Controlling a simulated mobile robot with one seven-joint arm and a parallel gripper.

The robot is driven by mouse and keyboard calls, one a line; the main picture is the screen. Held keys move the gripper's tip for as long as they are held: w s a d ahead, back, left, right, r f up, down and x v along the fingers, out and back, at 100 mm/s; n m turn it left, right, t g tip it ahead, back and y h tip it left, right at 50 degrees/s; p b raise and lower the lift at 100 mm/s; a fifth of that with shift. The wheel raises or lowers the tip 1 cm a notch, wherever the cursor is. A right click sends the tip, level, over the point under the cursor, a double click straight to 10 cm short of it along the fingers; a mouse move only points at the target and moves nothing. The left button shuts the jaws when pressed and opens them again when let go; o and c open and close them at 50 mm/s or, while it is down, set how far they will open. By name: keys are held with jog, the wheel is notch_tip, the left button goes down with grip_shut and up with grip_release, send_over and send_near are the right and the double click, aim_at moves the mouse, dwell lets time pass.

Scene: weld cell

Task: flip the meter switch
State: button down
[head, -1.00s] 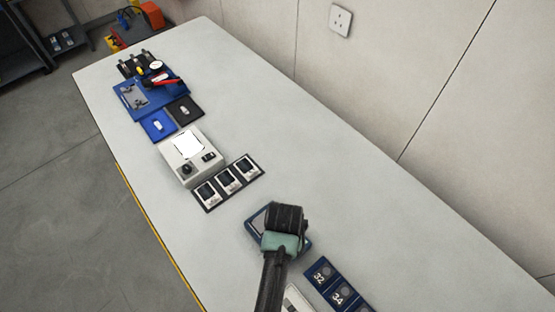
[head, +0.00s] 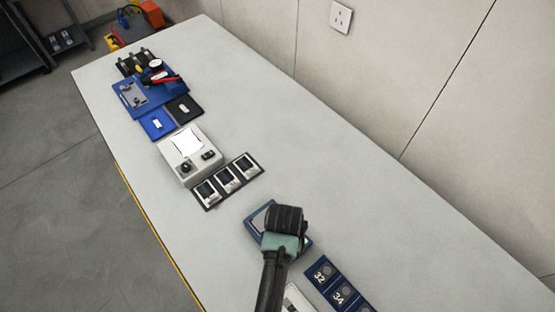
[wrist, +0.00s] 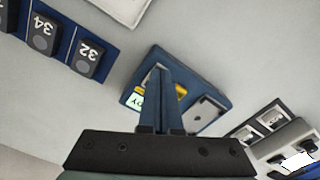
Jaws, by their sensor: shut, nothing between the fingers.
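A light grey box with a bright white screen (head: 187,142), which looks like the meter, stands on the bench left of centre in the head view. It has a round black knob (head: 185,167) and a small black switch (head: 208,155) on its front part. The switch's position is too small to tell. The box shows partly at the lower right edge of the wrist view (wrist: 284,143). My gripper (wrist: 162,70) is shut and empty, over a blue panel (wrist: 212,85), apart from the grey box. In the head view my arm hides the fingertips.
The blue panel bears a grey plate and a partly hidden green label. A dark tray with three small cards (head: 228,181) lies between the box and my gripper. Numbered blue holders (head: 338,288) lie nearby. The bench right of the box is clear up to the wall.

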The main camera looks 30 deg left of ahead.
jog(key=shift+f, duration=0.15)
notch_tip(320, 180, up, 7)
jog(key=p, duration=0.7)
dwell(0.7)
